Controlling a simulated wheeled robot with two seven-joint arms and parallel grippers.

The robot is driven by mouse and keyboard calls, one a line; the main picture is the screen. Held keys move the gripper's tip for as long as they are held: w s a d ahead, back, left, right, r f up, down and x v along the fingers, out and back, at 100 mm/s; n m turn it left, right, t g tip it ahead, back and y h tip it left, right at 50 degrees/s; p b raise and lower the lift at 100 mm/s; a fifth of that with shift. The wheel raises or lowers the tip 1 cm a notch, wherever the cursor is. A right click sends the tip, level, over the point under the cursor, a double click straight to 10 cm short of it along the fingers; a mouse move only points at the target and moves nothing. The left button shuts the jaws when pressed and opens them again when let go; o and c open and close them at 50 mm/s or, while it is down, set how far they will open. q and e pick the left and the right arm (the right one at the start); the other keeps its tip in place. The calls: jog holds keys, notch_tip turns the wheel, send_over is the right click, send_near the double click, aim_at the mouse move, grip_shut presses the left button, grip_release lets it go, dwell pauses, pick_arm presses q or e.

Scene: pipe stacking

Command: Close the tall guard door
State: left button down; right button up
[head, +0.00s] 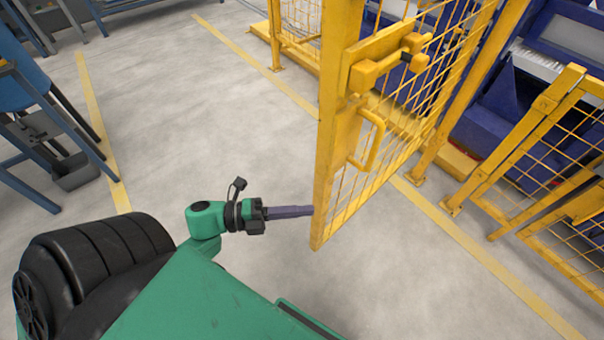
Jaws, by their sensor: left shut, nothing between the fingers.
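The tall yellow guard door (331,150) stands open, swung out toward me, with its free edge nearest. It has a mesh panel, a yellow pull handle (372,142) and a latch block (366,77) above it. My left gripper (312,210) is shut and empty, its dark fingers pointing right at the lower part of the door's free edge. The tips meet the edge in the picture; I cannot tell if they touch it. My right gripper is not in view.
Yellow fence panels (545,150) stand to the right, with blue machinery (520,105) behind. A blue-framed bench (35,90) and a grey bin (75,172) are at the left. The grey floor (190,90) between bench and door is clear, with yellow lines.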

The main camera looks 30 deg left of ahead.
aim_at(320, 197)
pick_arm(q)
jog(key=w+d, duration=0.2)
jog(key=w, duration=0.3)
jog(key=shift+d+p, duration=0.3)
jog(key=shift+d, duration=0.1)
jog(key=shift+w+a, duration=0.15)
jog(key=shift+a, duration=0.25)
